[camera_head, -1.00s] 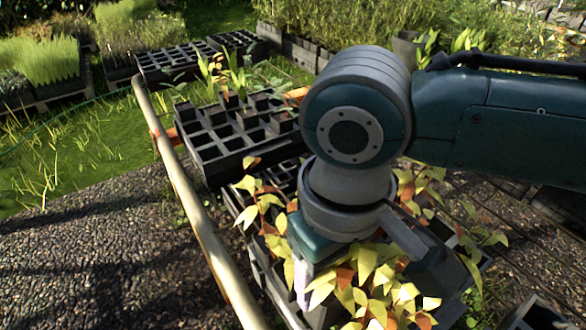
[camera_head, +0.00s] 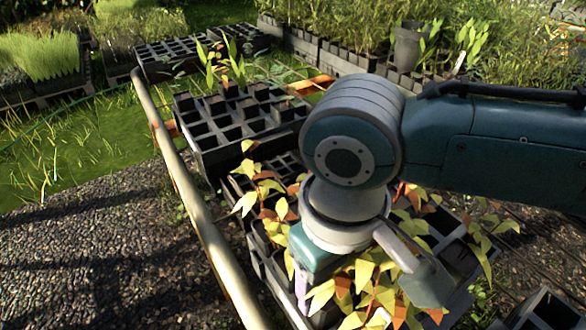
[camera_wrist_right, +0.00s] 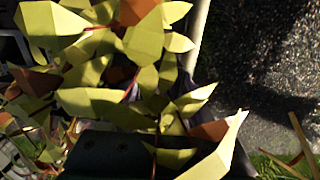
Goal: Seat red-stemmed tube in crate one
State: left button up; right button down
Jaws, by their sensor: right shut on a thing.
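My right gripper (camera_head: 368,290) is low over the front black crates, among yellow and orange-red leaves (camera_head: 365,275). It is shut on a tube, but the leaves hide the tube and the grip. In the right wrist view, large yellow-green leaves (camera_wrist_right: 95,100) fill the left and middle, with a thin red stem (camera_wrist_right: 128,92) among them. I cannot tell whether the held tube is touching a crate. A black crate with open square cells (camera_head: 205,145) stands behind the gripper. Another leafy plant (camera_head: 262,190) stands in the crate just left of my arm. I cannot tell which crate is crate one.
A pale rail (camera_head: 185,180) runs along the left side of the crates. Gravel (camera_head: 90,250) lies beyond it. More black trays (camera_head: 170,62) and potted plants (camera_head: 410,45) stand at the back. Another black crate edge (camera_head: 545,310) shows at the lower right.

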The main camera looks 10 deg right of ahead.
jog(key=shift+f+b, duration=1)
jog(key=shift+f, duration=0.85)
jog(key=shift+f, duration=0.2)
jog(key=shift+c, duration=2.3)
grip_release()
jog(key=o, duration=0.4)
jog(key=shift+f, duration=0.1)
notch_tip(320, 180, up, 10)
jog(key=p, duration=0.3)
jog(key=shift+a, duration=0.1)
jog(key=shift+s, duration=0.1)
